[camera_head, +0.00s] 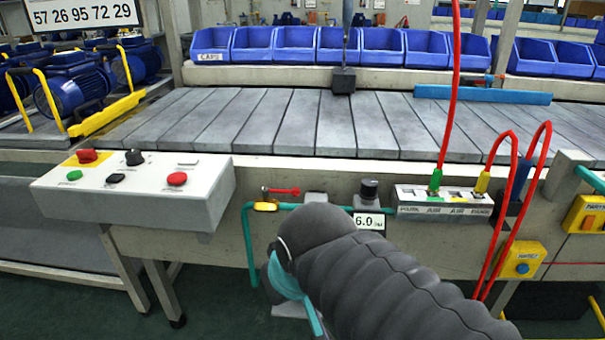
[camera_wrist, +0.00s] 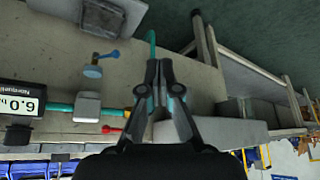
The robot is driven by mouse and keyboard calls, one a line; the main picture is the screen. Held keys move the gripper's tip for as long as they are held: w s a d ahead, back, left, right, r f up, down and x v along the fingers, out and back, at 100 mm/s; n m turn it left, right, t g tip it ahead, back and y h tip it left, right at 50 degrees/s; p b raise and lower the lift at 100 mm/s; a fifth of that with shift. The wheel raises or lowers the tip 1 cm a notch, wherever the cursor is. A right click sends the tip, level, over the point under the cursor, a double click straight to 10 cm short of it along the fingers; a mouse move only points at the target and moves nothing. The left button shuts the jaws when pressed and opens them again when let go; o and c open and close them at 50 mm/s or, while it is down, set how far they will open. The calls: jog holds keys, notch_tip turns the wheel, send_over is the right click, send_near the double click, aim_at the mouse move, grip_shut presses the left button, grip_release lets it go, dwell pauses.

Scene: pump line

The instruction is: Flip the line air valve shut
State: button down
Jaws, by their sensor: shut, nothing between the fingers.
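The line air valve has a yellow body (camera_head: 266,206) on the teal air pipe (camera_head: 248,245). Its red lever (camera_head: 284,191) lies level, along the pipe, pointing right in the head view. In the wrist view, which is upside down, the red lever (camera_wrist: 111,129) points left, beside my gripper's left finger, with a gap visible. In the head view my arm hides the gripper.
A blue-handled valve (camera_wrist: 96,63) and a grey block (camera_wrist: 88,106) are close by in the wrist view. A 6.0 display (camera_head: 369,222) stands right of the valve. A button box (camera_head: 140,188) juts out at left. Red hoses (camera_head: 498,190) hang at right.

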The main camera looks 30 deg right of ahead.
jog(key=w+d+r+m+g, duration=0.2)
jog(key=w+d+r+m, duration=0.15)
jog(key=w+r, duration=0.25)
jog(key=m+g+y, duration=0.2)
jog(key=m+g, duration=0.1)
jog(key=m, duration=0.4)
send_near(281, 192)
jog(key=s+r, duration=0.1)
jog(key=s, duration=0.2)
jog(key=w+d+m, duration=0.1)
jog(key=d, duration=0.1)
jog(key=w+d+m+g, duration=0.1)
jog(key=w+d, duration=0.1)
jog(key=w+d+r+m+y, duration=0.1)
jog(key=d, duration=0.1)
jog(key=shift+w+d+r+g, duration=0.15)
jog(key=shift+w+d+g, duration=0.05)
jog(key=shift+d+g, duration=0.2)
jog(key=b+x, duration=0.2)
jog(key=x, duration=0.8)
jog(key=shift+a, duration=0.15)
jog(key=shift+s+a, duration=0.1)
jog(key=shift+a, duration=0.05)
jog(key=shift+s+m, duration=0.2)
jog(key=shift+m, duration=0.15)
